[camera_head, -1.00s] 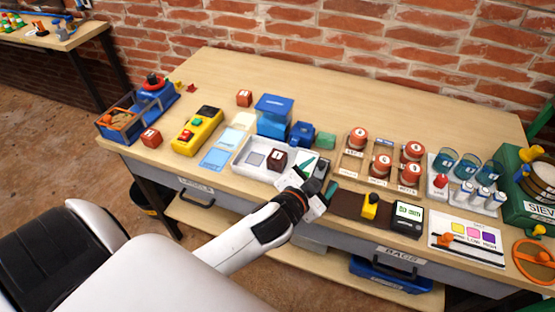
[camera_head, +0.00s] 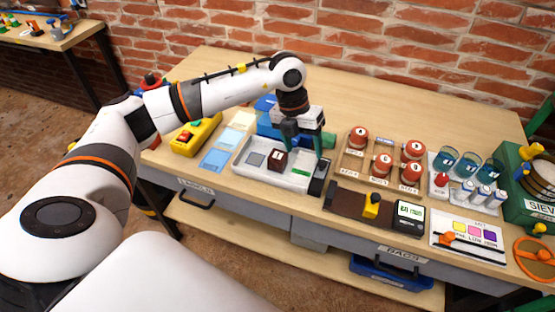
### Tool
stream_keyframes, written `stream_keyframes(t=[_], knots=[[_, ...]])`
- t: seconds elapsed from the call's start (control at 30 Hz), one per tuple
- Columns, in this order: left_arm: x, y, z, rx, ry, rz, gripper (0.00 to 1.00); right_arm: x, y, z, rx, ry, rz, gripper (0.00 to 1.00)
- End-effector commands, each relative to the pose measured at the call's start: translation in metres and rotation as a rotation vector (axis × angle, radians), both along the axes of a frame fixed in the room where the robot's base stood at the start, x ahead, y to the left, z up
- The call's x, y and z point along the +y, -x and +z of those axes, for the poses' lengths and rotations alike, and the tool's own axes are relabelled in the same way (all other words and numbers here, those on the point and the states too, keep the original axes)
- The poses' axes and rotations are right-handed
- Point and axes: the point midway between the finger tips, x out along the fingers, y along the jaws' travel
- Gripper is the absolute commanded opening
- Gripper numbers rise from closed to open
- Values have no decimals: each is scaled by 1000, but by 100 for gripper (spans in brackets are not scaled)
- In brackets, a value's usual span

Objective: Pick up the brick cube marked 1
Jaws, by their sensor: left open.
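A dark brown-red cube (camera_head: 277,160) with a white label sits in the white tray (camera_head: 247,177), in its middle part; the label's mark is too small to read for certain. My left gripper (camera_head: 304,148) points down over the right part of the tray, just right of the cube. Its dark fingers are apart with nothing seen between them, and the cube is outside them. I cannot tell how high the fingertips are above the tray. My right gripper is not in view.
A green piece (camera_head: 301,172) lies in the tray near the gripper. Red-lidded jars (camera_head: 381,164) stand in a wooden rack to the right, and a yellow button box (camera_head: 197,134) stands to the left.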

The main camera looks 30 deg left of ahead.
Motion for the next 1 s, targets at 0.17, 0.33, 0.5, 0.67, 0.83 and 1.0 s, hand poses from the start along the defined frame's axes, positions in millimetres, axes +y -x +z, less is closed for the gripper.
stream_keyframes(t=[0.17,0.33,0.5,0.67,0.83,1.0], knots=[[62,-2,15,42,-223,90,66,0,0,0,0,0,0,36],[70,0,-2,54,-252,102,66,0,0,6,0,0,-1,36],[69,-1,-33,52,-249,101,66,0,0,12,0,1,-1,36],[69,-1,-49,50,-246,99,66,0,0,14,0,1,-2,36],[72,-4,-62,51,-247,100,66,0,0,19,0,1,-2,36],[77,-10,-88,51,-245,98,66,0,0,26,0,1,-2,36]])
